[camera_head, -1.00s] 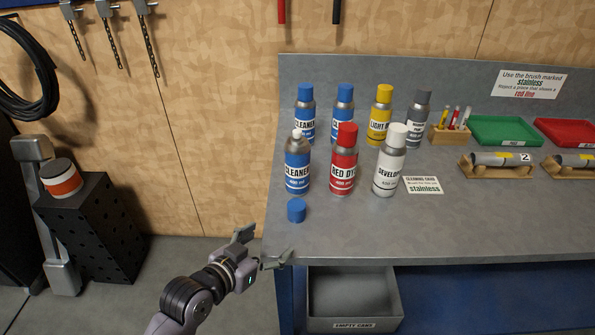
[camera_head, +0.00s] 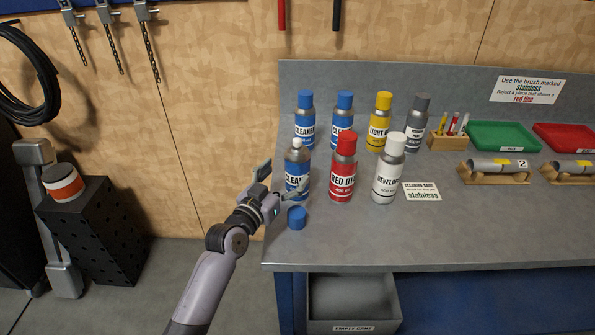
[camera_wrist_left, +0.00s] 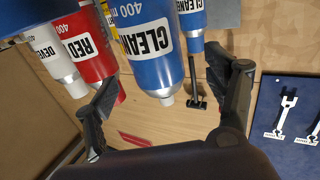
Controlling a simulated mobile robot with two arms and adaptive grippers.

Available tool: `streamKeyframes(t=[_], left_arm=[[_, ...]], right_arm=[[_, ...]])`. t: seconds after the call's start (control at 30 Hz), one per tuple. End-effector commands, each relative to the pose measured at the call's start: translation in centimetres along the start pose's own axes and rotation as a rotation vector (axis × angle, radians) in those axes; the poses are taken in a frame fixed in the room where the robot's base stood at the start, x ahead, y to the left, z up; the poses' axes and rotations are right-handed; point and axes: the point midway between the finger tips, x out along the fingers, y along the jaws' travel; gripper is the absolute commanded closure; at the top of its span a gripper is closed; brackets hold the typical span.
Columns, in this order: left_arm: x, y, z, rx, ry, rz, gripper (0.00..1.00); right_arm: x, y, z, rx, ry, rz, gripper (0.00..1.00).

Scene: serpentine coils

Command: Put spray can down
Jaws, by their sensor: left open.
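A blue cleaner spray can (camera_head: 297,174) with its cap off stands upright on the workbench, at the left of the front row. Its loose blue cap (camera_head: 296,217) lies on the bench in front of it. My left gripper (camera_head: 279,180) is open at the can's left side, partly in front of it. In the left wrist view the blue can (camera_wrist_left: 150,45) appears inverted between the spread fingers, with a gap on both sides. Its upper part is out of the gripper's grasp. My right gripper is not in view.
A red dye can (camera_head: 343,174) and a white developer can (camera_head: 388,174) stand close to the right. Several more cans stand behind. The bench front (camera_head: 370,240) is clear. A grey empty-cans bin (camera_head: 352,325) sits below the edge.

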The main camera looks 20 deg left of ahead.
Motion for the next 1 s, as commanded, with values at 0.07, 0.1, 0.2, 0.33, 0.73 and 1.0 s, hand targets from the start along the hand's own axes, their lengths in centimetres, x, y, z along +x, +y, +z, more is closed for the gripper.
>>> streamKeyframes(t=[0.07,0.1,0.2,0.33,0.73,1.0], left_arm=[[0.7,0.0,-0.1,0.0,0.0,0.0,0.22],[0.8,0.1,0.0,0.0,0.0,0.0,0.22],[1.5,0.2,-0.2,-0.001,0.001,0.0,0.22],[3.3,0.5,-0.8,-0.003,0.001,0.001,0.22],[6.1,0.5,-0.5,0.0,-0.001,0.0,0.22],[6.1,0.5,-0.5,0.001,-0.001,0.0,0.34]], right_arm=[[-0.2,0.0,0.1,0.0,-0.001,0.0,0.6],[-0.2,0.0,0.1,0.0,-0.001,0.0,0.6],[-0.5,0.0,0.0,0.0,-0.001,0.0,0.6],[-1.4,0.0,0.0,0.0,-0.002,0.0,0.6],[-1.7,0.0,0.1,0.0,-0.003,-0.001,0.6],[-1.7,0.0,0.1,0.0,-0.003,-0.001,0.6]])
